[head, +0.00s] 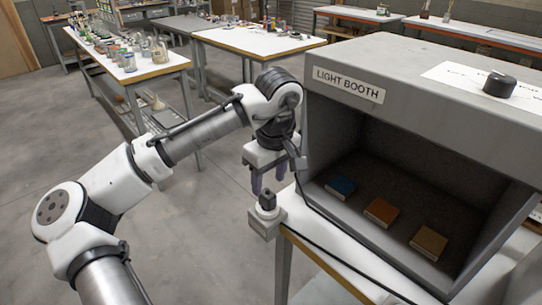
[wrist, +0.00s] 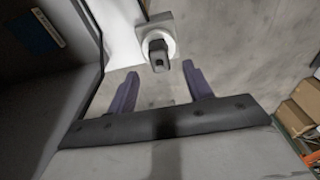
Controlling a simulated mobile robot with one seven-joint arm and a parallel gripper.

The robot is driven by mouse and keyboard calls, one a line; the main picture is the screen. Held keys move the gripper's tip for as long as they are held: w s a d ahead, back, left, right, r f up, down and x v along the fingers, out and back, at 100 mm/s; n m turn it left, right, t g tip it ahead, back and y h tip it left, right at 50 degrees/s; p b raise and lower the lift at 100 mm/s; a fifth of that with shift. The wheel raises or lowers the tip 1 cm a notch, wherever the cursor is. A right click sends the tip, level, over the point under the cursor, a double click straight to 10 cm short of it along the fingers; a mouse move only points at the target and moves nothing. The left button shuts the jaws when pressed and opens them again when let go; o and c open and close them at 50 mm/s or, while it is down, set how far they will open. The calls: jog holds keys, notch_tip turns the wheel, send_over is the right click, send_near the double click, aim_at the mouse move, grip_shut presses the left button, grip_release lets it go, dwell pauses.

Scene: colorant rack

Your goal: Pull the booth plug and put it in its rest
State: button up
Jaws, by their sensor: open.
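The dark booth plug (head: 267,198) stands upright in a round pale fitting on a grey block (head: 262,222) at the booth table's near left corner. In the wrist view the plug (wrist: 158,57) shows just beyond the fingertips, roughly centred between them. A black cord (head: 325,249) runs along the table beside the booth. I cannot make out a separate rest.
The grey light booth (head: 345,110) stands close to the right of my gripper, with several coloured samples (head: 381,212) inside. A dark knob (head: 499,84) is on its top. Cluttered white tables (head: 262,40) stand behind. Open floor (head: 200,235) lies to the left.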

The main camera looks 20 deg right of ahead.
aim_at(267, 193)
jog(key=shift+w+a+f+p, duration=0.1)
jog(key=shift+w+f+p, duration=0.1)
jog(key=shift+f, duration=1.2)
jog(key=shift+w+f+p, duration=0.1)
jog(key=shift+w+f, duration=0.05)
jog(key=shift+f, duration=1.2)
jog(key=shift+c, duration=0.4)
jog(key=c, duration=1)
jog(key=shift+r+p, duration=0.7)
jog(key=shift+r+p, duration=1.55)
notch_tip(267, 193, up, 3)
jog(key=p, duration=0.2)
jog(key=shift+f+p, duration=0.15)
jog(key=shift+p, duration=0.2)
jog(key=shift+r, duration=0.65)
